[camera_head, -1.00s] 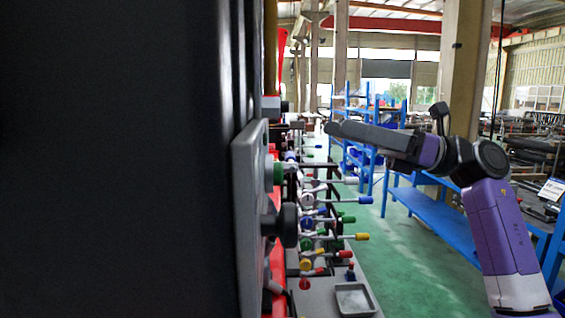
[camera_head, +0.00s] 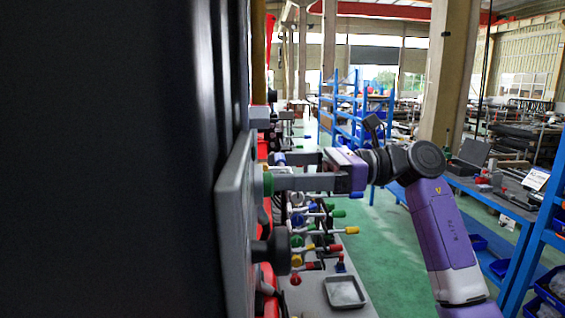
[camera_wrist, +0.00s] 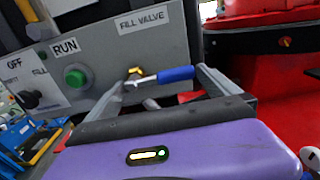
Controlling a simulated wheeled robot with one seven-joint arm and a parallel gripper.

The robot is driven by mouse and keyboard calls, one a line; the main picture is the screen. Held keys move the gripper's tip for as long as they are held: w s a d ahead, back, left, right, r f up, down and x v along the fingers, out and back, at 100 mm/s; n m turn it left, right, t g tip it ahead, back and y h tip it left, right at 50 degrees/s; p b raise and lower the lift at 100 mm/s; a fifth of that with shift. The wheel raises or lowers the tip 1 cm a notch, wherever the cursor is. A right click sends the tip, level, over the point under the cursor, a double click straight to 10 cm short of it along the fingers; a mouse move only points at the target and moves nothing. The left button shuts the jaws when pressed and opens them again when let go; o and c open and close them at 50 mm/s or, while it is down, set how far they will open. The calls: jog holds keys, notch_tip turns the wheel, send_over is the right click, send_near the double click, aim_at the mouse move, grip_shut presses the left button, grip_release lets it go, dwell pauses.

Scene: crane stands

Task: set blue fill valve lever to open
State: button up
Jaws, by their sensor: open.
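The blue fill valve lever (camera_wrist: 176,75) shows in the wrist view, below the FILL VALVE label (camera_wrist: 142,19) on a grey panel (camera_wrist: 110,55). Its blue grip points right and slightly up from a brass valve body (camera_wrist: 136,72). My gripper (camera_wrist: 160,80) is open, with one finger to the left of the lever's blue grip and one to the right. I cannot tell whether either finger touches it. In the head view my gripper (camera_head: 281,170) reaches left toward the panel's edge, and the lever cannot be clearly made out there.
A green button (camera_wrist: 76,77) marked RUN and a black knob (camera_wrist: 28,99) sit left of the valve. Red machinery (camera_wrist: 270,85) stands at the right. In the head view several coloured levers (camera_head: 320,232) and a grey tray (camera_head: 344,291) lie below my gripper.

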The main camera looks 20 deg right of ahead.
jog(key=shift+w+a, duration=0.1)
jog(key=shift+a, duration=0.15)
jog(key=c, duration=1.9)
